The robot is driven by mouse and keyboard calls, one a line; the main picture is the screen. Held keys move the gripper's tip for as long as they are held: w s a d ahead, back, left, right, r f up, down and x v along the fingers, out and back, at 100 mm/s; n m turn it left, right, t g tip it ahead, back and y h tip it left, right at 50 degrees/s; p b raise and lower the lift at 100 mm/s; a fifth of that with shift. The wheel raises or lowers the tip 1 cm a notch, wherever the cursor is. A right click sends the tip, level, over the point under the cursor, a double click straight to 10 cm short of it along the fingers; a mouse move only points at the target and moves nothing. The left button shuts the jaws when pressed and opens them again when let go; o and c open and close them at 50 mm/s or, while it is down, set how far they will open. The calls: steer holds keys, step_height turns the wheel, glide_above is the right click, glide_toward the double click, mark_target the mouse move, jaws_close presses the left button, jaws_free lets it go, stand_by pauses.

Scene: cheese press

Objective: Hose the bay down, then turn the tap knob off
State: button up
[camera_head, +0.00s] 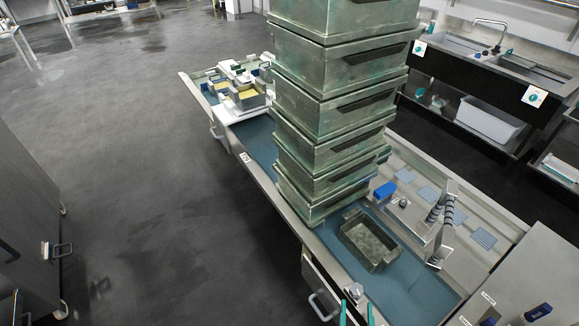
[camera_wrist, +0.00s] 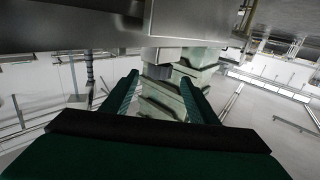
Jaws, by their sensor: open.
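My gripper (camera_wrist: 158,98) is open, with its two green fingers apart; its fingertips also show at the bottom edge of the head view (camera_head: 357,312). Nothing is clearly held between them. A small grey block (camera_head: 354,291) sits just beyond the fingertips at the bench's front edge; I cannot tell whether it is the tap knob. The bay (camera_head: 405,290) has a blue floor.
A tall leaning stack of greenish metal boxes (camera_head: 330,110) stands on the bench and hides part of it. An open metal box (camera_head: 370,240) lies beside it. A blue block (camera_head: 385,190) is behind. Sinks (camera_head: 470,45) stand at the back right.

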steer(key=shift+r, duration=0.35)
stand_by(0.3)
steer(key=w, duration=0.3)
steer(key=w+d, duration=0.1)
steer(key=w, duration=0.3)
steer(key=w+d, duration=0.1)
steer(key=w, duration=0.2)
steer(key=shift+w, duration=0.3)
steer(key=c, duration=1)
